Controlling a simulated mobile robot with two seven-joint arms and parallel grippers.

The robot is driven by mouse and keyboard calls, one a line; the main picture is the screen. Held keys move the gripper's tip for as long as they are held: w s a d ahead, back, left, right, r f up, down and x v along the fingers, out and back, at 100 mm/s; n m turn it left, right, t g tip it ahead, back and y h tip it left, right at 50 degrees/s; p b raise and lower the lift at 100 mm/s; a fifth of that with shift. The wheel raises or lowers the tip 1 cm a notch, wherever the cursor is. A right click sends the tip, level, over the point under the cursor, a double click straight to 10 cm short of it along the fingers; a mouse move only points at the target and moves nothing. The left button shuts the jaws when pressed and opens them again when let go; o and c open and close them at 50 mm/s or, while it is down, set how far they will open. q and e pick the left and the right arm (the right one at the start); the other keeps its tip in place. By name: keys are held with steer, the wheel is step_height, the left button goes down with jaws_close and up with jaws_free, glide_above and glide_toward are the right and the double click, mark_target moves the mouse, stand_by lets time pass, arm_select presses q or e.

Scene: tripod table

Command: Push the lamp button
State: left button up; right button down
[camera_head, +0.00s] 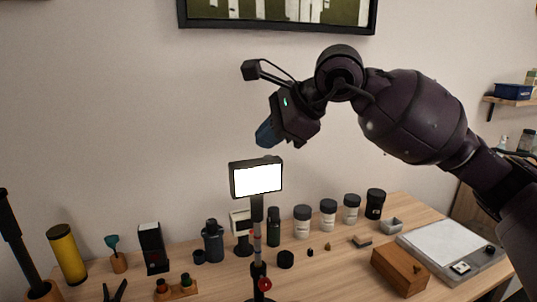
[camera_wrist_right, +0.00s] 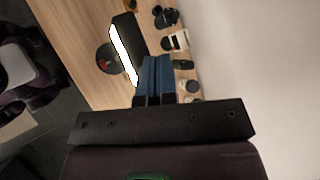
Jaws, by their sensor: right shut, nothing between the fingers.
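The lamp (camera_head: 257,178) has a black rectangular head with a lit white panel, on a dark upright stand on the wooden table. Its lit panel (camera_wrist_right: 124,54) also shows edge-on in the right wrist view. I cannot clearly make out a button on it. My right gripper (camera_head: 264,138) is shut and empty, with blue fingers pointing down and slightly left. It is above the top edge of the lamp head, with a small gap in the picture. In the right wrist view the blue fingers (camera_wrist_right: 155,68) are together beside the lamp head. My left gripper is not in view.
White-labelled jars (camera_head: 302,221) stand in a row behind and right of the lamp. A wooden box (camera_head: 400,270) and a flat grey device (camera_head: 450,246) are at the right. A yellow cylinder (camera_head: 66,254) and dark bottles (camera_head: 213,242) are at the left. The air around the lamp head is clear.

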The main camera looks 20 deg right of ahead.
mark_target(268, 157)
steer(key=shift+r, duration=0.1)
arm_select(q)
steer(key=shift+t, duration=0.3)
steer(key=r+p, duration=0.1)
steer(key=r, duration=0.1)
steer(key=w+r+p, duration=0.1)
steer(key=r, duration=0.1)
steer(key=shift+p, duration=0.35)
arm_select(e)
step_height(268, 157, up, 6)
steer(key=shift+f, duration=0.1)
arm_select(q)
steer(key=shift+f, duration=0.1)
